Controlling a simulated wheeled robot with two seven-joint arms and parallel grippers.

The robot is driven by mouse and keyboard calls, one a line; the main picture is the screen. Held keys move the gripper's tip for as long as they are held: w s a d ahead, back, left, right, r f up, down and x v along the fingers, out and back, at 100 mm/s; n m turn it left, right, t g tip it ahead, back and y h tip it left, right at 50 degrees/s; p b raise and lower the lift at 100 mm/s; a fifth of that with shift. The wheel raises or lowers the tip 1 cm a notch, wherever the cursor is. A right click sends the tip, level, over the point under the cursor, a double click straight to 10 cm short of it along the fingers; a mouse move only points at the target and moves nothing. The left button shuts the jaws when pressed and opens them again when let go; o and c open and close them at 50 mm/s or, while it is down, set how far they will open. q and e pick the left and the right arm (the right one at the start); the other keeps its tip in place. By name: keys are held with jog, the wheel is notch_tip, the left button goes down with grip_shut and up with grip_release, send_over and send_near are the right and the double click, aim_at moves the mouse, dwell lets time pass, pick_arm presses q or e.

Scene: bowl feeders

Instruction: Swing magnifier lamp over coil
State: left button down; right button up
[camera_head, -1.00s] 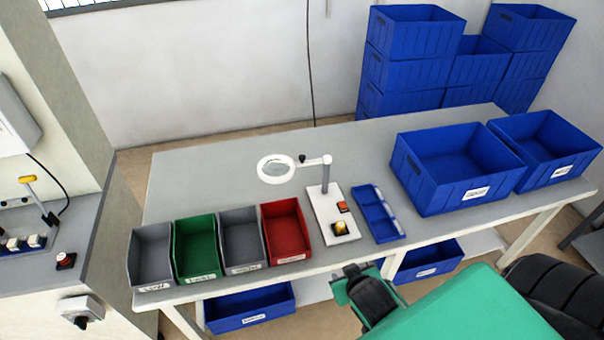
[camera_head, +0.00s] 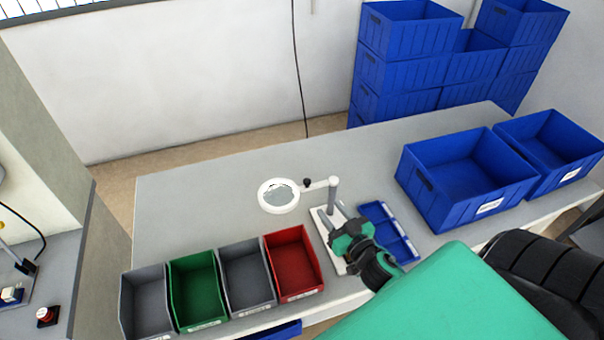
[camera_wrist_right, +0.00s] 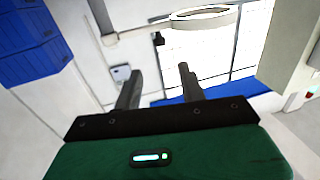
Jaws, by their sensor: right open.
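The magnifier lamp has a white ring head (camera_head: 278,196) on a short white arm with a dark knob, joined to a grey upright post. Its white base (camera_head: 325,232) stands on the table, partly hidden by my right gripper. My right gripper (camera_head: 333,217) is open and empty, over the base, just in front of the post and below the lamp arm. In the right wrist view, the ring head (camera_wrist_right: 205,18) is beyond and above the two parted fingertips (camera_wrist_right: 158,85). No coil can be made out; my gripper and forearm cover part of the base. My left gripper is not in view.
Grey, green (camera_head: 197,290) and red (camera_head: 293,263) bins line the table's front left. A small blue tray (camera_head: 388,232) sits right of the base. Large blue crates (camera_head: 465,175) stand at the right; more are stacked behind. The table's back left is clear.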

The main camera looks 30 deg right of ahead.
aim_at(309, 183)
jog(key=w+p, duration=0.1)
jog(key=w, duration=0.5)
jog(key=w+p, duration=0.2)
jog(key=w, duration=0.3)
jog(key=shift+w+d+r, duration=0.1)
jog(key=shift+w+d, duration=0.1)
jog(key=shift+w, duration=0.9)
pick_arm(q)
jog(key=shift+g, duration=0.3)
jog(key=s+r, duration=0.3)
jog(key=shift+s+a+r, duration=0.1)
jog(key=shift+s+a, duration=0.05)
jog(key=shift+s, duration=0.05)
pick_arm(e)
grip_shut()
